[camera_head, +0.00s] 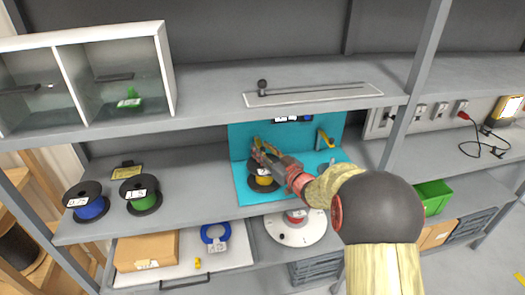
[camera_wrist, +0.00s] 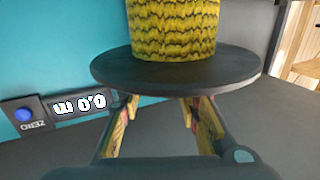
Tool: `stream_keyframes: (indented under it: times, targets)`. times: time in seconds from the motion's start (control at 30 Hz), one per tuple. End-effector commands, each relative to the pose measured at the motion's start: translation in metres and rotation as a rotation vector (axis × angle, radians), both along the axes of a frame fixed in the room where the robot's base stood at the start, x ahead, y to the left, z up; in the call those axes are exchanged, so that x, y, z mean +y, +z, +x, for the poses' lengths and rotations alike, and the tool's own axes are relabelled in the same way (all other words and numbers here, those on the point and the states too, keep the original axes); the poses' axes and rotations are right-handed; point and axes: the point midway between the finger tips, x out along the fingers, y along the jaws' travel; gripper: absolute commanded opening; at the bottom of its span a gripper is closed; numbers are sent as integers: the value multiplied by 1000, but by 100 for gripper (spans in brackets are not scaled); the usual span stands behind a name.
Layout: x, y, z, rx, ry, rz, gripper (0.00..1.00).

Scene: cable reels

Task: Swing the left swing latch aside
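The left swing latch (camera_head: 256,143), a small yellow piece, is at the left of the cyan back panel, partly hidden by my gripper (camera_head: 262,156). My gripper reaches in from the right, its tip close to the latch; contact cannot be told. In the wrist view my gripper (camera_wrist: 161,108) has two yellow-red fingers apart with a visible gap and nothing seen between them. The black-flanged yellow reel (camera_head: 264,180) is just below my gripper in the head view; its yellow winding fills the top of the wrist view (camera_wrist: 172,28). The latch cannot be made out there.
A second yellow latch (camera_head: 325,139) is at the panel's right. A display (camera_wrist: 80,106) reading 0.0 m and a blue ZERO button (camera_wrist: 24,115) appear upside down. Blue (camera_head: 88,205) and green (camera_head: 141,194) reels stand left. The shelf above (camera_head: 215,91) limits height.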

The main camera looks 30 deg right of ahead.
Motion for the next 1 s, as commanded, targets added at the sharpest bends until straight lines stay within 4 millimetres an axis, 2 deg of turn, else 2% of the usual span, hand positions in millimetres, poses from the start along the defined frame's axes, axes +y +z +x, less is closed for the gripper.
stream_keyframes:
  times: [0.13, 0.7, 1.0]
  targets:
    - [0, 1, 0, 0, 0, 0, 33]
    - [-1, 1, 0, -1, -1, 0, 0]
    - [-1, 1, 0, -1, -3, -1, 0]
